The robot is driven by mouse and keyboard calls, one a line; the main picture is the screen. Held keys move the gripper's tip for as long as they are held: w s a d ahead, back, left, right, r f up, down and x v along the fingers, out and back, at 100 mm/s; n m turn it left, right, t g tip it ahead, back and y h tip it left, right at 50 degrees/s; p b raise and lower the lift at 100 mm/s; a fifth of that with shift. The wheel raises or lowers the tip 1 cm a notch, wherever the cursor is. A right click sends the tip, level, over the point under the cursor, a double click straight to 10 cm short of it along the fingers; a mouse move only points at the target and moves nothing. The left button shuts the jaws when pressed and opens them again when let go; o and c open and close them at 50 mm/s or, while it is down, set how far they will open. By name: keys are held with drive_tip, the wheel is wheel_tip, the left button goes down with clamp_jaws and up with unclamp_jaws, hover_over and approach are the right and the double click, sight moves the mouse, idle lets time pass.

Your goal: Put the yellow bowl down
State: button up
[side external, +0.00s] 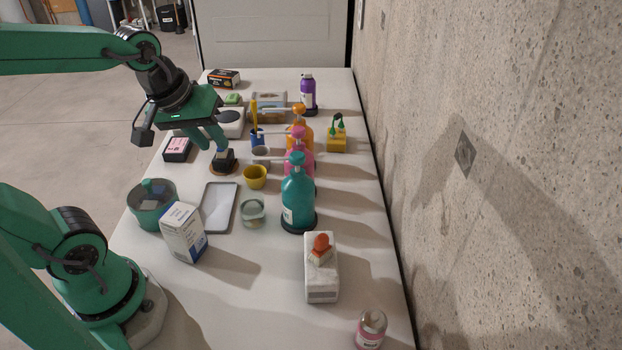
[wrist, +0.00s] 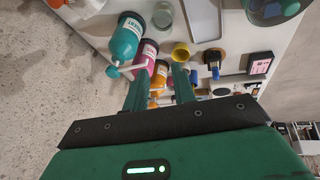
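The yellow bowl (side external: 255,177) stands upright on the white table, left of the pump bottles in the side external view. It also shows in the wrist view (wrist: 181,53), just beyond the tip of my right-hand finger. My gripper (side external: 221,146) is above the table, up and to the left of the bowl in the side external view, and apart from it. In the wrist view my gripper (wrist: 159,72) has its two fingers spread, with nothing held between them. The inside of the bowl looks empty.
Teal (side external: 298,197), pink and orange pump bottles stand in a row right of the bowl. A glass jar (side external: 253,211) and a grey tray (side external: 219,207) are nearer the camera. A blue-topped dark item (side external: 223,161) stands close below my fingers. The table's front middle is clear.

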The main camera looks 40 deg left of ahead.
drive_tip(key=shift+s+d+r+m+t, duration=0.25)
drive_tip(key=shift+s+m, duration=0.5)
drive_tip(key=shift+m, duration=0.4)
drive_tip(key=shift+s+d+r+m, duration=0.2)
drive_tip(key=shift+s+d+m, duration=0.15)
drive_tip(key=shift+s+m, duration=0.65)
drive_tip(key=shift+s+d+r+m+t, duration=0.25)
drive_tip(key=shift+s+m, duration=0.25)
drive_tip(key=shift+m, duration=0.85)
drive_tip(key=o, duration=0.8)
